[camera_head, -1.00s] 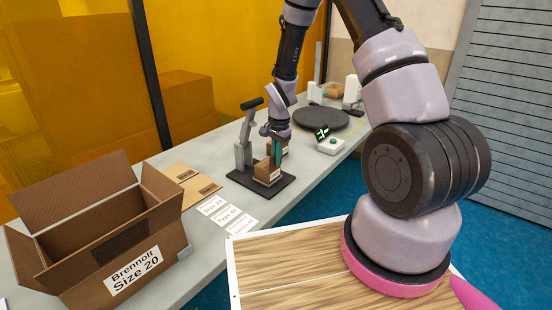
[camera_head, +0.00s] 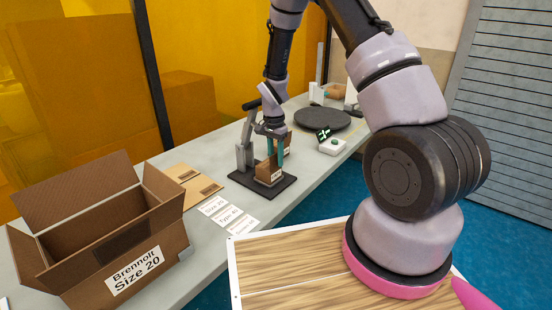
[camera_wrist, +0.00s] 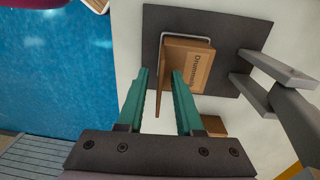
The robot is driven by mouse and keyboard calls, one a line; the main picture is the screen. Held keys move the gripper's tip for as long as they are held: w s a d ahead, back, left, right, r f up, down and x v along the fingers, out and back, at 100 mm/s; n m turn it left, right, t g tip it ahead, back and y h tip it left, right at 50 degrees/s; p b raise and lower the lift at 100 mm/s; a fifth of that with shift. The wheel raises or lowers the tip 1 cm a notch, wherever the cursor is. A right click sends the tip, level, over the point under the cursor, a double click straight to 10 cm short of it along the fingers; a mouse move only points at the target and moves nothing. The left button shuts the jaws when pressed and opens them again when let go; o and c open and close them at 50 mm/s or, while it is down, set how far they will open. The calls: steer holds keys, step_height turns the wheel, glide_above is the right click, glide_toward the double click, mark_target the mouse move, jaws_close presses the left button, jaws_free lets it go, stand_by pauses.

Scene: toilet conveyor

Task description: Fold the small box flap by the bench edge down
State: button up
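Whether either finger touches the flap cannot be told. Another raised brown piece (camera_head: 287,145) shows behind the fingers.
A grey clamp-like stand (camera_head: 244,145) rises close to the box on the left. A large open carton (camera_head: 105,235), flat cardboard (camera_head: 195,183) and white label cards (camera_head: 228,216) lie nearer. A black disc (camera_head: 321,119) and a white button box (camera_head: 332,146) are farther back.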

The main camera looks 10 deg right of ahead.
step_height(320, 180, up, 11)
steer(key=shift+w+a, duration=0.15)
steer(key=shift+w, duration=0.1)
steer(key=shift+f, duration=0.1)
steer(key=shift+c, duration=0.3)
